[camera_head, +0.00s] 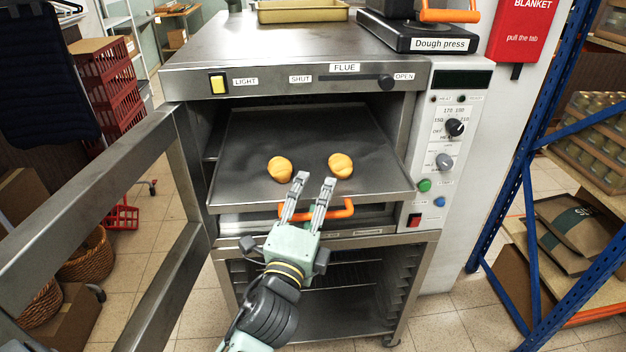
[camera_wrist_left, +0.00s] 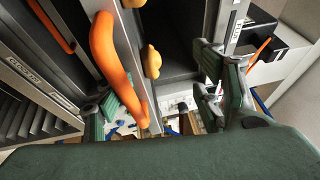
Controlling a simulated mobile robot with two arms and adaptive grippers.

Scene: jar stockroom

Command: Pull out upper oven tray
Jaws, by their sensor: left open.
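The upper oven tray (camera_head: 245,180) is a dark metal sheet in the oven's open upper chamber, its front edge standing out past the opening. Two orange-yellow dough pieces (camera_head: 280,168) (camera_head: 341,165) lie on it. An orange handle (camera_head: 343,211) runs along its front, partly hidden by my left gripper; it looms large in the left wrist view (camera_wrist_left: 112,62). My left gripper (camera_head: 314,180) is open, its fingers pointing inward across the handle and tray edge. In the wrist view the handle lies between the fingers (camera_wrist_left: 160,95); contact cannot be told. My right gripper is not in view.
The oven door (camera_head: 105,200) stands open on the left. An open rack (camera_head: 330,300) is below the oven. A control panel (camera_head: 450,150) is at its right. A dough press (camera_head: 430,35) and a yellow tray (camera_head: 303,12) stand on top. A blue shelf frame (camera_head: 545,150) is at the right.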

